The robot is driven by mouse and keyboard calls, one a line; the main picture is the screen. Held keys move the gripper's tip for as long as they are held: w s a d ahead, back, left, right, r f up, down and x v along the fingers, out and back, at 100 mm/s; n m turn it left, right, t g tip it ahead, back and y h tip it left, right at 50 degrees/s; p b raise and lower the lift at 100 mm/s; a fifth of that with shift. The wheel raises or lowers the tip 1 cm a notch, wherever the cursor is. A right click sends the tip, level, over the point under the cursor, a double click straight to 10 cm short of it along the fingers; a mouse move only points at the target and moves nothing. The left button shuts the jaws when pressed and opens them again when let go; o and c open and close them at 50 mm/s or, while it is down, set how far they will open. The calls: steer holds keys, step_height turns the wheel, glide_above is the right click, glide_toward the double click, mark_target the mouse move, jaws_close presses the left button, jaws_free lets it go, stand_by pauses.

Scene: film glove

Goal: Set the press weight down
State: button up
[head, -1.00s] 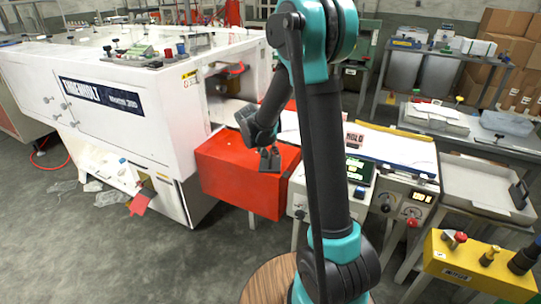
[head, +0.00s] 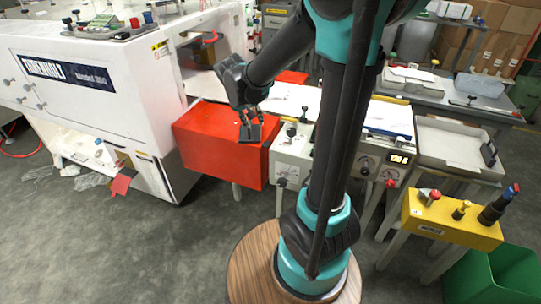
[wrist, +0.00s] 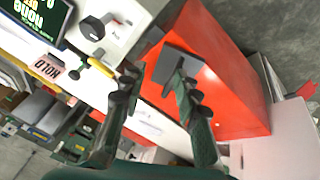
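A dark grey flat plate, seemingly the press weight (head: 250,134), is at the front right part of the red box's top (head: 205,122) in the head view. In the wrist view the plate (wrist: 192,62) shows just beyond my right fingertip, over the red surface. My gripper (head: 247,114) points down at it from above. In the wrist view the two fingers of my gripper (wrist: 154,82) stand apart with a gap between them. The right finger overlaps the plate; whether it touches cannot be told. The plate's underside is hidden.
A white machine (head: 100,80) stands left of the red box. A control panel (head: 290,155) with knobs and levers adjoins the box on the right. A grey tray (head: 450,150) lies farther right. A yellow block (head: 450,222) and green bin (head: 495,275) stand front right.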

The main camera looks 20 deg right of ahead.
steer(key=s+d+f+y, duration=0.1)
steer(key=s+f, duration=0.3)
steer(key=s, duration=0.6)
steer(key=s+d+f+n+y, duration=0.1)
steer(key=s+d+f+y, duration=0.1)
steer(key=s, duration=0.8)
step_height(320, 180, down, 2)
steer(key=shift+d+f, duration=0.1)
steer(key=shift+d, duration=0.6)
steer(key=shift+d, duration=0.1)
